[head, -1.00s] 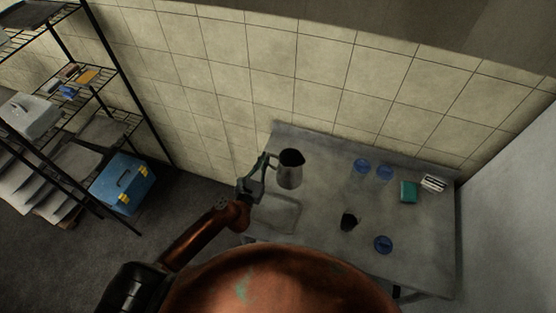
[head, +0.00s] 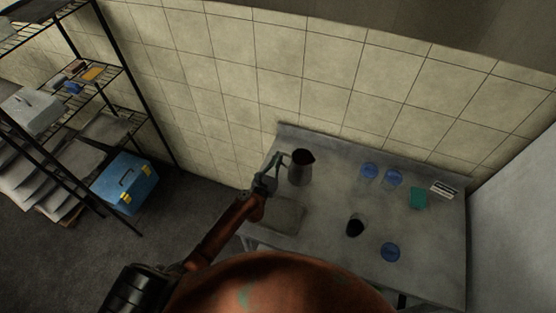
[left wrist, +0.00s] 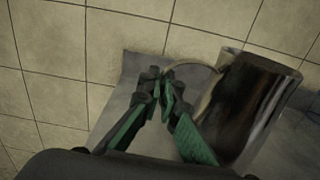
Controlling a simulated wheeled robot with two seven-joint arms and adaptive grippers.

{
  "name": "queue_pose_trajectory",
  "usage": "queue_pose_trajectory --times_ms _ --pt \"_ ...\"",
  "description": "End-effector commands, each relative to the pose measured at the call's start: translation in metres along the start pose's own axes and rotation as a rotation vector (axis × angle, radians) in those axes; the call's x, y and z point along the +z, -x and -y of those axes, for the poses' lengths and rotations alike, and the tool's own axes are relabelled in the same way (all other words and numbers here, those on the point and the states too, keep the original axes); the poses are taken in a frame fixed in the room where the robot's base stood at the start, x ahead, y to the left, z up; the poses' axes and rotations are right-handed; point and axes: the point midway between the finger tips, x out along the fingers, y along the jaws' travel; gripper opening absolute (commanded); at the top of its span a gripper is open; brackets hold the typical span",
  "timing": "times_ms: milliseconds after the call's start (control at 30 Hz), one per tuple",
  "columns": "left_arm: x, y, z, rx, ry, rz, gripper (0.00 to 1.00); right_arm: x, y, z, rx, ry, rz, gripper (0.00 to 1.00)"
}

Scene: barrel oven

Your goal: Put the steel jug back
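The steel jug (head: 300,172) is upright with its dark mouth showing, over the back left part of the grey table. I cannot tell whether its base touches the table. My left gripper (head: 272,170) is at its left side. In the left wrist view, the jug (left wrist: 255,105) is at the right, and its handle reaches left to the green-padded fingers. The fingertips (left wrist: 163,80) are close together and look shut on the handle; the contact itself is partly hidden. My right gripper is not in view.
On the grey table (head: 325,235) are a pale flat tray (head: 287,214), a dark cup (head: 355,226), several blue cups (head: 390,252), a green block (head: 419,198) and a white-and-black item (head: 444,190). A tiled wall stands behind. A rack and blue toolbox (head: 125,183) are left.

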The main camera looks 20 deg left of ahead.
Motion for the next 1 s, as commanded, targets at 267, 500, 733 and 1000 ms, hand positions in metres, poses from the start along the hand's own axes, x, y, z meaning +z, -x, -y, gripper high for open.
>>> queue_pose_trajectory --times_ms 267,500,733,1000 --pt "0.001 -0.0003 0.0002 -0.001 0.001 0.002 0.0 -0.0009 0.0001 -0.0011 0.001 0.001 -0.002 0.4" --pt "-0.0028 0.0003 0.0002 0.0 0.0 0.0 0.12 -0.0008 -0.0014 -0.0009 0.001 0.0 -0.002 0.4" --pt "-0.0026 0.0002 0.0001 0.0 0.0 0.0 0.22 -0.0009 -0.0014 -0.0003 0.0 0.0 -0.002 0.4" --pt "0.0016 0.0018 -0.0005 0.0 -0.001 0.0 0.22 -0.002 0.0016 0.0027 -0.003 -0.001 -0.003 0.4"
